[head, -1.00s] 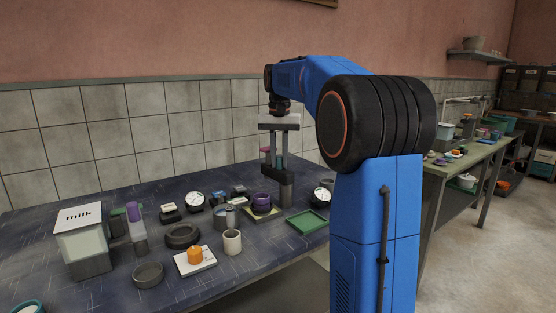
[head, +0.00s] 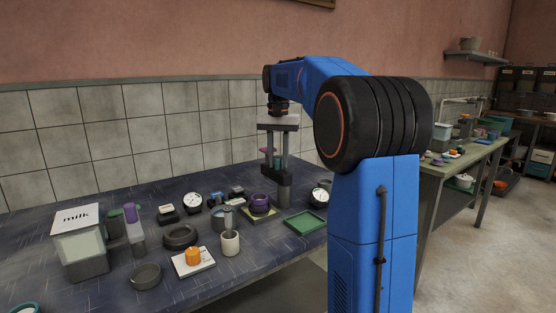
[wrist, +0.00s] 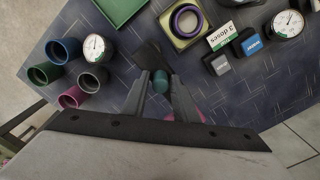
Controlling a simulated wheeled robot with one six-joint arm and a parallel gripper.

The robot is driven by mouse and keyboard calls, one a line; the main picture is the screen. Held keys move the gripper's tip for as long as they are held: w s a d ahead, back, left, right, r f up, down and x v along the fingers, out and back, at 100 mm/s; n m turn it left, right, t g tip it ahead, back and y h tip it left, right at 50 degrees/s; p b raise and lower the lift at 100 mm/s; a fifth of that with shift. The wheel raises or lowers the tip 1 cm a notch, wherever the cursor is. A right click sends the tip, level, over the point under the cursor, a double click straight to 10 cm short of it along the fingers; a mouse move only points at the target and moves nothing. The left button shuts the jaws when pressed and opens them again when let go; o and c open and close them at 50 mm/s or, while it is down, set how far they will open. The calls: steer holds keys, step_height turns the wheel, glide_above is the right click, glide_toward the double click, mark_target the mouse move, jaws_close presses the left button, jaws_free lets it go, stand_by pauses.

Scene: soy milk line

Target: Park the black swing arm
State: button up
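The black swing arm (head: 273,174) sits low under my gripper in the head view, beside a grey post (head: 285,195). In the wrist view a dark flat part (wrist: 147,57), which looks like the swing arm, lies just beyond the fingertips. My gripper (head: 277,158) points straight down over it. In the wrist view a teal knob (wrist: 160,80) stands between the fingers of my gripper (wrist: 162,76), nearest the left one. I cannot tell whether both fingers touch the knob. The fingers hide part of the swing arm.
A purple ring (head: 259,200) on a yellowish base, a green tray (head: 305,223) and a dial (head: 319,197) stand close by. Several cups and blocks crowd the left of the table, with a milk container (head: 78,241). A tiled wall (head: 160,130) runs behind.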

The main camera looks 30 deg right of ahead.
steer(key=shift+r, duration=0.1)
step_height(320, 180, up, 17)
stand_by(0.7)
stand_by(0.4)
steer(key=s+a+f+n+t, duration=0.2)
steer(key=s+a+f+n, duration=0.3)
steer(key=s+a+f, duration=0.95)
steer(key=s+a+f+n+t, duration=0.1)
steer(key=s+a+f+n, duration=0.1)
steer(key=s+f, duration=0.7)
steer(key=s+a+f+n+t, duration=0.1)
steer(key=s+a+f, duration=0.2)
steer(key=s+f, duration=0.7)
step_height(320, 180, down, 4)
steer(key=shift+r+n+t, duration=0.2)
steer(key=shift+n+t, duration=0.2)
